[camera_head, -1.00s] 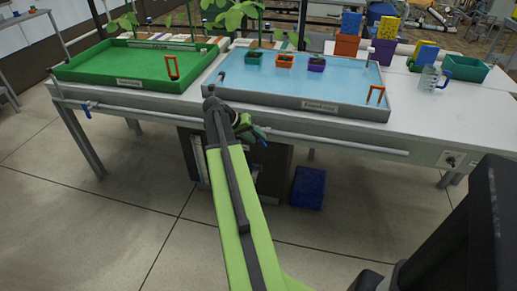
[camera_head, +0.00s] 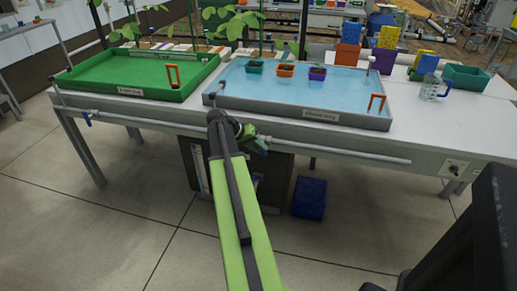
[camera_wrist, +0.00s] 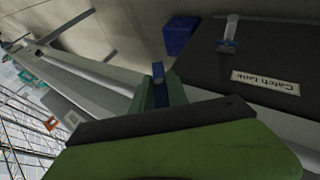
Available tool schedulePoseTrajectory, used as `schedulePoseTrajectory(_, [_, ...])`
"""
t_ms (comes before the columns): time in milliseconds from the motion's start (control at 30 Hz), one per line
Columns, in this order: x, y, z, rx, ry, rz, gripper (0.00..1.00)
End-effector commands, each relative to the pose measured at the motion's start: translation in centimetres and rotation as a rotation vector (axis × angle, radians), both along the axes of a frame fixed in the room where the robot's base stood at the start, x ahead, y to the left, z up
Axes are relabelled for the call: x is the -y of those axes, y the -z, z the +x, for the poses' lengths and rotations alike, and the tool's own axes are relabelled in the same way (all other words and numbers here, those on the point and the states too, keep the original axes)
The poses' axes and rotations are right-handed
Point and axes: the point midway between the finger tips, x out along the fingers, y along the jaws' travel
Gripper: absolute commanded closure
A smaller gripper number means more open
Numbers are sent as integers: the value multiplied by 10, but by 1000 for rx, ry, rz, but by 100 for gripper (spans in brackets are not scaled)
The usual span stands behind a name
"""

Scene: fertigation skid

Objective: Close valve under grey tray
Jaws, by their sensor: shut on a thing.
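The grey tray (camera_head: 300,110), holding blue water, sits on the white bench. A light pipe (camera_head: 345,153) runs below its front edge. My gripper (camera_head: 258,144) is at this pipe under the tray's left part, and my arm hides most of the spot. In the wrist view, my gripper (camera_wrist: 160,88) is shut on a narrow blue piece (camera_wrist: 173,86), which looks like the valve's handle. The valve body is hidden, and the handle's angle to the pipe is hard to tell.
A green tray (camera_head: 125,88) is to the left, with another blue-handled valve (camera_head: 87,118) below it. A dark catch tank (camera_wrist: 262,62) and a blue box (camera_head: 309,198) stand on the floor under the bench. Open floor lies in front.

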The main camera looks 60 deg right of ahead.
Motion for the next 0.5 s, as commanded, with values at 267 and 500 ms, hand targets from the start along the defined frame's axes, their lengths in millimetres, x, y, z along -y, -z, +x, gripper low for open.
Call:
schedulePoseTrajectory(267, [4,-2,-3,67,7,24,100])
schedulePoseTrajectory(500, [5,-3,-6,224,7,70,100])
